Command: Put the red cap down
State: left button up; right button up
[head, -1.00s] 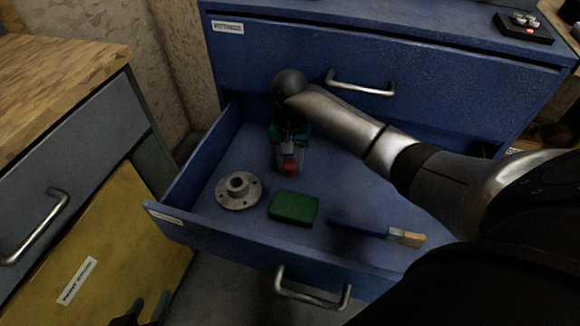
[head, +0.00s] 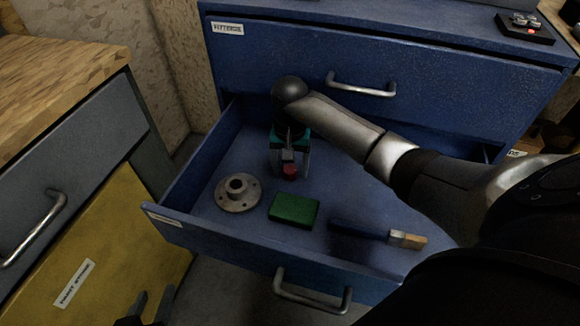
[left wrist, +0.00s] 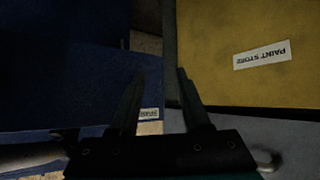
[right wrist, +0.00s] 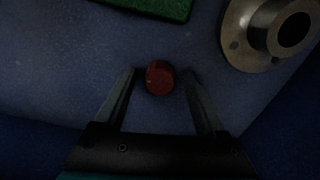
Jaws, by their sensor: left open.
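The red cap (head: 290,172) appears to rest on the floor of the open blue drawer (head: 215,163). My right gripper (head: 290,173) points down over it. In the right wrist view the red cap (right wrist: 160,77) sits between the fingertips of my right gripper (right wrist: 159,76), with a gap on both sides, so that gripper is open. My left gripper (head: 154,296) is low at the bottom of the head view, outside the drawer. In the left wrist view my left gripper (left wrist: 160,72) has its fingers apart with nothing between them.
In the drawer lie a grey flanged part (head: 238,192), a green block (head: 294,209) and a brush (head: 375,233). A yellow panel (head: 125,230) labelled paint store stands at the left. The drawer's front wall (head: 245,255) is close below these things.

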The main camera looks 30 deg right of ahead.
aim_at(290, 169)
jog(key=shift+r+p, duration=0.7)
jog(key=shift+r, duration=0.5)
pick_arm(q)
jog(key=s+a+g+y+p, duration=0.2)
jog(key=s+a+g, duration=0.3)
jog(key=a, duration=0.1)
pick_arm(e)
notch_tip(290, 169, up, 3)
jog(key=shift+r, duration=0.1)
pick_arm(q)
jog(key=shift+n+g+y, duration=0.3)
jog(key=shift+g+y, duration=0.1)
jog(key=shift+g, duration=0.2)
jog(key=shift+a+f+p, duration=0.15)
jog(key=shift+f+p, duration=1.1)
jog(key=shift+f, duration=1.4)
pick_arm(e)
notch_tip(290, 169, up, 7)
